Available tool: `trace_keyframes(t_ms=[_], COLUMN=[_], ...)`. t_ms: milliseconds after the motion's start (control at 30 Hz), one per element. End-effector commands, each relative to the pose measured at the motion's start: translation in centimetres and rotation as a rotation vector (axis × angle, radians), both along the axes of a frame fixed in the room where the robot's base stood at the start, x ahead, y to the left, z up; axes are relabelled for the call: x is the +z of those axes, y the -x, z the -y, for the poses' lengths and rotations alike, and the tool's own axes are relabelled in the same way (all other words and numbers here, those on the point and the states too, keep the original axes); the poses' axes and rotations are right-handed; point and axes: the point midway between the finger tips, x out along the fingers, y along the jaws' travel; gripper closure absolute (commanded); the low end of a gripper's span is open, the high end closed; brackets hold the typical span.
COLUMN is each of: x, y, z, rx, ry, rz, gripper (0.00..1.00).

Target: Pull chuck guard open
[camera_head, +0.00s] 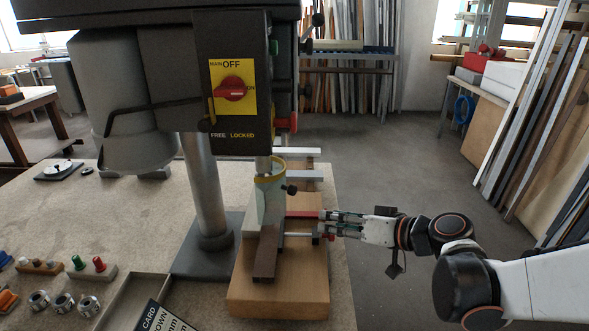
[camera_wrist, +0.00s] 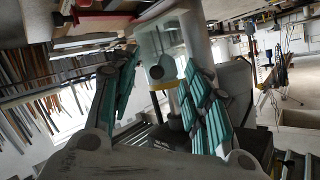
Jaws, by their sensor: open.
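The drill press chuck guard (camera_head: 269,200) is a clear, pale sleeve with a yellow band at its top and a small dark knob on its right side. It hangs below the drill head above the wooden block. In the wrist view the clear guard (camera_wrist: 158,45) and its yellow band show ahead, between the fingers. My gripper (camera_head: 328,225) is open and empty, to the right of the guard and lower than its band. In the wrist view my gripper (camera_wrist: 165,88) has its green-padded fingers spread wide. The fingers appear apart from the guard.
A wooden block (camera_head: 290,290) with a brown bar and clamp parts lies under the guard, close to my fingers. The yellow switch panel (camera_head: 233,85) is on the drill head. The steel column (camera_head: 203,190) stands left. Open floor (camera_head: 390,160) lies behind my gripper.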

Motion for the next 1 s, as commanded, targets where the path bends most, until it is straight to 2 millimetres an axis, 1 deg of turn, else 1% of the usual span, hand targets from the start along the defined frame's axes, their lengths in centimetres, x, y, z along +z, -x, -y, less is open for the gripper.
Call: trace_keyframes(t_ms=[33,233,400,600,767,1000], x=[-0.3,-0.3,-0.2,-0.1,-0.1,-0.2], y=[-0.9,-2.9,-3.7,-4.0,-4.9,-7.8], z=[0.1,0.4,1.0,1.1,-0.1,-3.7], rx=[0.008,0.035,0.041,0.044,0.047,0.048], ry=[-0.033,-0.157,-0.228,-0.256,-0.257,-0.257], rz=[0.03,0.158,0.24,0.276,0.276,0.275], gripper=[0.56,0.56,0.56,0.56,0.56,0.56])
